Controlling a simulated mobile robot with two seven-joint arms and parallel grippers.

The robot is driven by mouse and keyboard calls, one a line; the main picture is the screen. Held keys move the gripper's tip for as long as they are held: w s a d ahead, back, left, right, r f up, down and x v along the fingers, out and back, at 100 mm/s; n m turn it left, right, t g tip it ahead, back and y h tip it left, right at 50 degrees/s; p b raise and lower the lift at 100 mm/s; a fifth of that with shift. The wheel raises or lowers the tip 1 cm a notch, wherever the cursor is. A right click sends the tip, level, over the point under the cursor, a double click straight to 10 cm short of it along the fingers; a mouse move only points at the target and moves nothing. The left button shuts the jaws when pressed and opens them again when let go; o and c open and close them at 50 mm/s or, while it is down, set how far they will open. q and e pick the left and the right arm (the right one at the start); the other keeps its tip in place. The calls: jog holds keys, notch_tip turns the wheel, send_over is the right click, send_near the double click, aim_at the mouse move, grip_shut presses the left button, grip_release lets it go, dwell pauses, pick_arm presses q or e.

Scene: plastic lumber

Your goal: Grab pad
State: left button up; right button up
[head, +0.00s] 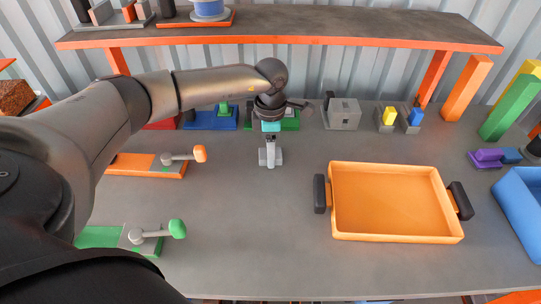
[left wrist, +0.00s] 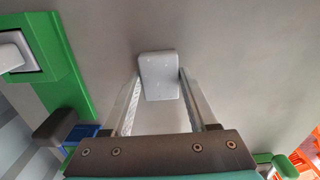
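A small light grey pad (left wrist: 159,77) sits between the two fingertips of my left gripper (left wrist: 160,85) in the left wrist view. Each finger meets one side of it, so the gripper appears shut on it. In the head view the pad (head: 278,157) shows as a pale block at my left gripper (head: 270,155), which points down over the middle of the grey table. The near finger partly covers the pad there. I cannot tell whether the pad touches the table. My right gripper is not in view.
An orange tray (head: 395,234) with dark handles stands to the right. Orange (head: 186,157) and green (head: 163,232) lever fixtures lie at the left. Several coloured fixtures line the back under an orange-edged shelf (head: 300,41). Table around the gripper's front is clear.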

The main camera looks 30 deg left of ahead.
pick_arm(q)
grip_shut()
dwell(0.3)
